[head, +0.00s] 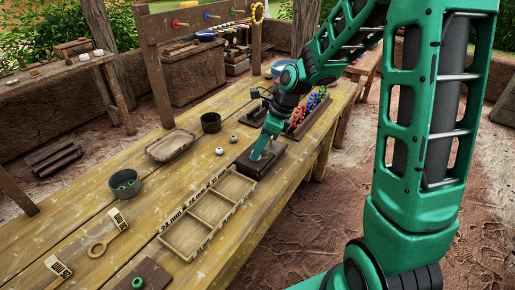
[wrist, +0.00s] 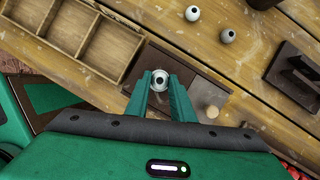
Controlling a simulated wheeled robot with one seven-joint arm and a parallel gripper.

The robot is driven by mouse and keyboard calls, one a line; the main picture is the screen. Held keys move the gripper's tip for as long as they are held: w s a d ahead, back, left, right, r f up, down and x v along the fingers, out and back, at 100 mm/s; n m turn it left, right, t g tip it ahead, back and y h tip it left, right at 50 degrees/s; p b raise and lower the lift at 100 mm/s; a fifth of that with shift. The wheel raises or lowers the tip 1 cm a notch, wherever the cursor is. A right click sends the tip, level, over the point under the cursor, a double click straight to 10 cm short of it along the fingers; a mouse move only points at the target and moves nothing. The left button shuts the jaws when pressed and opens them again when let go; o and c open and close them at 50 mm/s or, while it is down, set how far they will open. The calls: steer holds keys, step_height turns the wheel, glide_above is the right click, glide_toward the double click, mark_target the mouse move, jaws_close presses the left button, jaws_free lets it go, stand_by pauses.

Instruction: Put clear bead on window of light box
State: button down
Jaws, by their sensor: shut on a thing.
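My gripper (wrist: 161,84) is shut on a small round bead (wrist: 159,77), pale with a dark hole, held between the fingertips. In the head view my gripper (head: 257,156) points down over a dark brown box, which looks like the light box (head: 272,167). The box also shows below the fingers in the wrist view (wrist: 192,82), with a pale round knob (wrist: 211,111) at its right. The bead is over the box; I cannot tell whether it touches the top. The window is not clearly seen; the bead and fingers may cover it.
Two pale beads (head: 219,151) (head: 233,139) lie loose on the table beyond the box. A wooden compartment tray (head: 163,241) stands close to its left. A dark cup (head: 211,122), a shallow tray (head: 171,145) and a bowl of green beads (head: 125,184) stand farther off.

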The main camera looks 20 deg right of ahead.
steer(key=c, duration=1.5)
jaws_free()
steer(key=shift+c, duration=0.2)
steer(key=shift+d, duration=0.1)
steer(key=shift+d+r, duration=0.1)
steer(key=shift+r, duration=0.15)
steer(key=v, duration=1.1)
steer(key=shift+r, duration=0.3)
steer(key=s+d+f+n+h, duration=0.1)
steer(key=s+d+n, duration=0.3)
steer(key=s, duration=0.5)
steer(key=s+d+n+g+h, duration=0.1)
steer(key=s+d+n, duration=0.3)
steer(key=s+n, duration=0.4)
steer(key=s+d+f+n+g+h, duration=0.1)
steer(key=s+d+n, duration=0.3)
steer(key=s, duration=0.8)
steer(key=shift+f+n+h, duration=0.3)
steer(key=shift+n+h, duration=0.2)
steer(key=shift+n, duration=0.5)
steer(key=shift+d, duration=0.15)
